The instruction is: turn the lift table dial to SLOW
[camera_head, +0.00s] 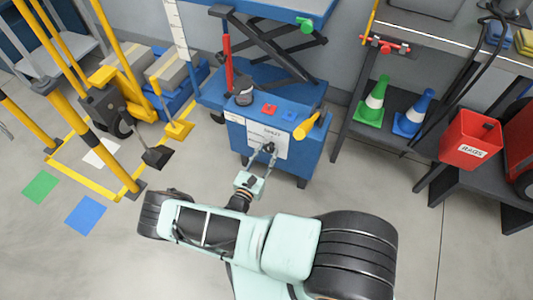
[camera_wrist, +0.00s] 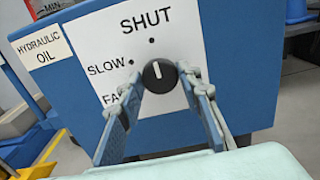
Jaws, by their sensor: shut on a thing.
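The lift table's blue cabinet (camera_head: 308,160) carries a white panel with a dial. In the wrist view the dial (camera_wrist: 159,76) is a round black knob with a white pointer line. The line points up, towards the dot under SHUT. The SLOW label (camera_wrist: 106,66) and its dot are to the upper left of the knob. Below it a label starting "FA" is partly hidden by my left finger. My gripper (camera_wrist: 162,84) has one finger on each side of the knob and is shut on it. In the head view my gripper (camera_head: 264,152) is at the cabinet's front, hiding the dial.
Yellow posts (camera_head: 95,145) stand at left. A shelf with green (camera_head: 372,104) and blue cones and a red bin (camera_head: 470,139) are at right.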

